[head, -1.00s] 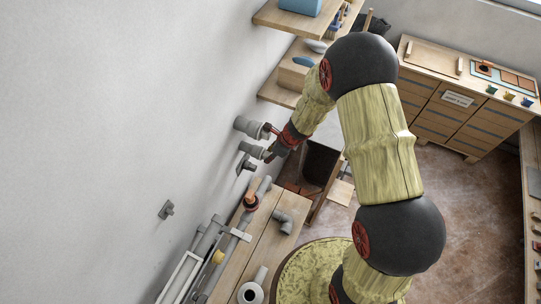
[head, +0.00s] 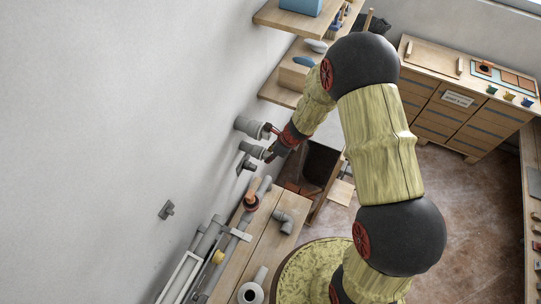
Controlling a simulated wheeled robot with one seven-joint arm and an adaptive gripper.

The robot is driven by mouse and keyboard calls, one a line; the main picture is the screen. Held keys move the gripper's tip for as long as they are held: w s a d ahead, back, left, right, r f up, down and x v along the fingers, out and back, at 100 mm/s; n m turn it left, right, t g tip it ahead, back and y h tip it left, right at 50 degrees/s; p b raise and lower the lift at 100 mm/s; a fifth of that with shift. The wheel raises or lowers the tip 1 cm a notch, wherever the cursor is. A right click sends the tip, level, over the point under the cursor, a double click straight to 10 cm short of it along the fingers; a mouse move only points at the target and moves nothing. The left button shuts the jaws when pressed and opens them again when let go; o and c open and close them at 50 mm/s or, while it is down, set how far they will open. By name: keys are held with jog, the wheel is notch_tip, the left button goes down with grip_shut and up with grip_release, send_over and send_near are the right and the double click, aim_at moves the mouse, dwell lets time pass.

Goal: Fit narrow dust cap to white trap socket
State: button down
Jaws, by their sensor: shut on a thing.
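My gripper (head: 271,145) is at the wall, its fingers close to the outer ends of the grey pipe stubs. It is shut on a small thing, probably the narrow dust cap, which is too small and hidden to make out. A wide grey stub (head: 250,127) sticks out of the wall just left of and above the fingers. A narrower grey stub (head: 251,150) is just below it, its end beside the fingertips. I cannot tell which stub is the white trap socket, or whether the held thing touches one.
A wooden bench (head: 258,245) below holds a grey elbow (head: 284,221), a pale pipe fitting (head: 252,291) and several pipes. An open dark bin (head: 320,163) is right of the gripper. Wooden shelves (head: 280,92) are above. A drawer cabinet (head: 455,110) stands far right.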

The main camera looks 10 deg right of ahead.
jog(key=shift+s+d, duration=0.1)
jog(key=shift+d, duration=0.05)
jog(key=shift+s+d, duration=0.35)
jog(key=shift+d, duration=0.2)
jog(key=shift+s+d+b, duration=0.1)
jog(key=shift+d+b, duration=0.05)
jog(key=shift+b, duration=0.15)
jog(key=shift+s+d, duration=0.2)
jog(key=shift+d, duration=0.1)
jog(key=shift+s+d, duration=0.1)
jog(key=s+d, duration=0.1)
jog(key=s+d+b, duration=0.1)
jog(key=shift+d, duration=0.4)
jog(key=shift+w, duration=0.1)
dwell(0.8)
